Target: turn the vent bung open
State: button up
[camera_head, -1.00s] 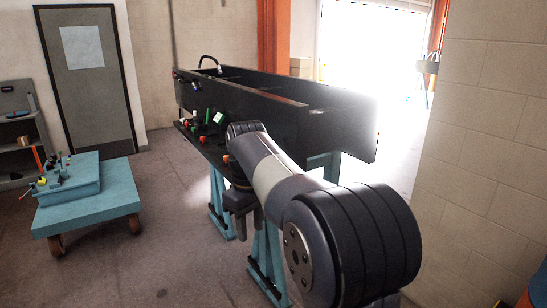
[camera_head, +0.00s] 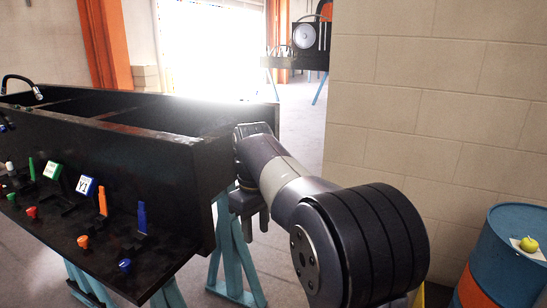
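I cannot pick out the vent bung for certain in the head view. A dark steel frame (camera_head: 165,190) has a ledge along its near side with coloured fittings. These include a red knob (camera_head: 32,212), an orange knob (camera_head: 83,241) and a blue knob (camera_head: 125,265). My gripper (camera_head: 256,226) points down beyond the right end of the frame, apart from the fittings. Its two fingers look small and apart, with nothing seen between them. My own forearm and wrist hide part of the floor behind.
Blue trestle legs (camera_head: 235,265) stand under the frame. A machine on a stand (camera_head: 305,45) is in the back. Floor shows between frame and wall.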

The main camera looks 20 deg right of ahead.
aim_at(529, 244)
jog(key=i+z, duration=0.2)
jog(key=z, duration=0.3)
jog(key=i+z, duration=0.2)
jog(key=z, duration=0.25)
jog(key=i+z, duration=0.15)
jog(key=z, duration=0.35)
jog(key=i+j+z, duration=0.15)
jog(key=z, duration=0.3)
jog(key=i+j+z, duration=0.15)
jog(key=z, duration=0.25)
jog(key=i+j+z, duration=0.25)
jog(key=z, duration=0.2)
jog(key=i+j+z, duration=0.2)
jog(key=z, duration=0.2)
jog(key=i+j+z, duration=0.1)
jog(key=j+z, duration=0.35)
jog(key=i+j+z, duration=0.15)
jog(key=k+j, duration=0.05)
jog(key=j, duration=0.05)
